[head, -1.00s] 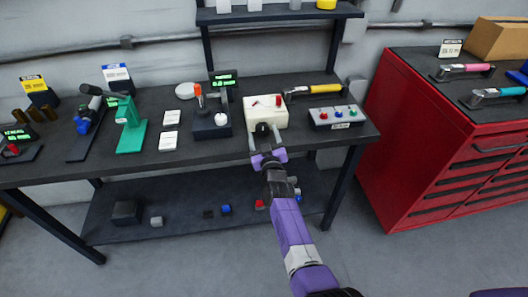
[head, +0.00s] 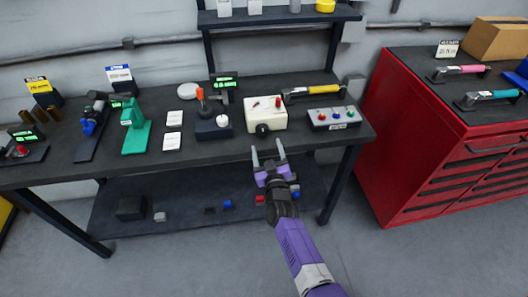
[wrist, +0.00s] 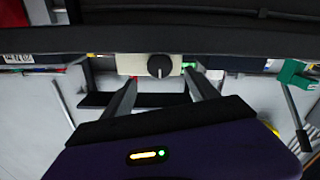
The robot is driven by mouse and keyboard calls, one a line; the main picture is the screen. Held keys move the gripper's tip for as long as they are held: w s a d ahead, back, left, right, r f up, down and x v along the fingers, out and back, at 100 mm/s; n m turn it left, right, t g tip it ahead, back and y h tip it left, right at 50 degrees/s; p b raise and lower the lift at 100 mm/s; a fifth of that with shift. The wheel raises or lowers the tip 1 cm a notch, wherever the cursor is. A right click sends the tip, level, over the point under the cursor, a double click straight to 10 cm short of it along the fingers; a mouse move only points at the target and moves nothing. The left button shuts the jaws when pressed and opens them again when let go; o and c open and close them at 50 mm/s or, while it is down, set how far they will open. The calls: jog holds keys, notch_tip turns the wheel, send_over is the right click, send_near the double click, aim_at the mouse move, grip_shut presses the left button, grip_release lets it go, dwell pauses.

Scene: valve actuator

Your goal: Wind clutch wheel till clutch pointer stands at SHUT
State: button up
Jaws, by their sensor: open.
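A cream box (head: 281,118) with a black round knob (head: 262,130) on its front stands near the table's front edge; I take the knob for the clutch wheel. Its top has a small red mark and a red upright piece (head: 278,102). The pointer's reading and any SHUT label are too small to read. My gripper (head: 267,150) is open and empty, in front of the table edge and apart from the knob. In the wrist view the knob (wrist: 160,66) shows beyond and between my spread fingers (wrist: 163,88), with the cream box (wrist: 131,64) behind it.
Left of the box stands a dark unit with an orange handle (head: 201,95) and a white knob. A grey box with coloured buttons (head: 334,117) is close on the right, and a yellow-handled tool (head: 314,91) lies behind. A lower shelf (head: 180,215) lies under the tabletop.

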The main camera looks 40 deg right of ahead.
jog(key=shift+d+r+n+b, duration=0.15)
jog(key=shift+d+n+b, duration=0.05)
jog(key=shift+n+b, duration=0.15)
jog(key=n+y+b, duration=0.1)
jog(key=n, duration=0.3)
jog(key=n+t+y+b, duration=0.1)
jog(key=n+b, duration=0.1)
jog(key=n, duration=0.3)
jog(key=a+n+y+b, duration=0.1)
jog(key=n+b, duration=0.1)
jog(key=n, duration=0.3)
jog(key=shift+s+f+n+y, duration=0.1)
jog(key=shift+f+n+y, duration=0.15)
jog(key=shift+y, duration=0.05)
jog(key=shift+a+f+n+b, duration=0.1)
jog(key=shift+f+n+b, duration=0.15)
jog(key=shift+n, duration=0.35)
jog(key=shift+a+f+n+b, duration=0.1)
jog(key=shift+f+n+b, duration=0.15)
jog(key=shift+n, duration=0.35)
jog(key=n, duration=0.1)
jog(key=n+b, duration=0.1)
jog(key=n, duration=0.1)
jog(key=shift+w+a+f+g+h, duration=0.2)
jog(key=shift+g+h, duration=0.1)
jog(key=shift+h, duration=0.1)
